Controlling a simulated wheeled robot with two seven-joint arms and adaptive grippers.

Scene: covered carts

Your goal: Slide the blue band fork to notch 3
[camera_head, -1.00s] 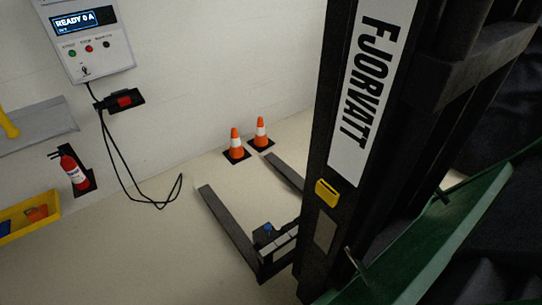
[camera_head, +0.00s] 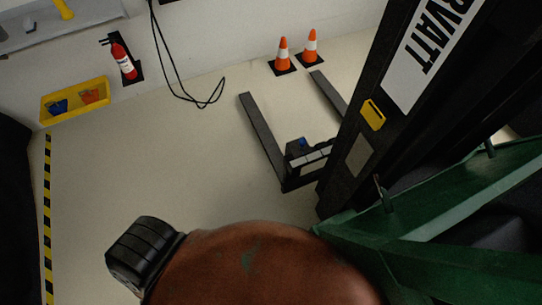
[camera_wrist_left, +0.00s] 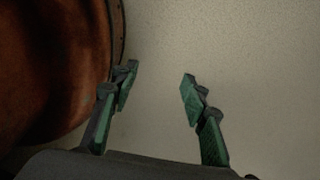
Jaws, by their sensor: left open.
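A blue knob (camera_head: 302,142) sits on the dark fork carriage (camera_head: 309,158) of the truck, at the root of the left black fork (camera_head: 262,135). The other fork (camera_head: 327,92) lies to its right and is partly hidden by the mast (camera_head: 400,120). A blue band and notch marks are too small to make out. My left gripper (camera_wrist_left: 158,78) shows in the left wrist view with green-padded fingers apart, empty, over pale floor. I cannot pick it out in the head view. My right gripper is not in view.
A large brown rounded surface (camera_head: 260,270) fills the bottom; it also shows close beside the left gripper's finger (camera_wrist_left: 50,70). A dark ribbed part (camera_head: 143,252) adjoins it. Green bodywork (camera_head: 450,200) is at right. Cones (camera_head: 283,52), a yellow tray (camera_head: 75,101) and extinguisher (camera_head: 123,60) line the wall. Mid-floor is clear.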

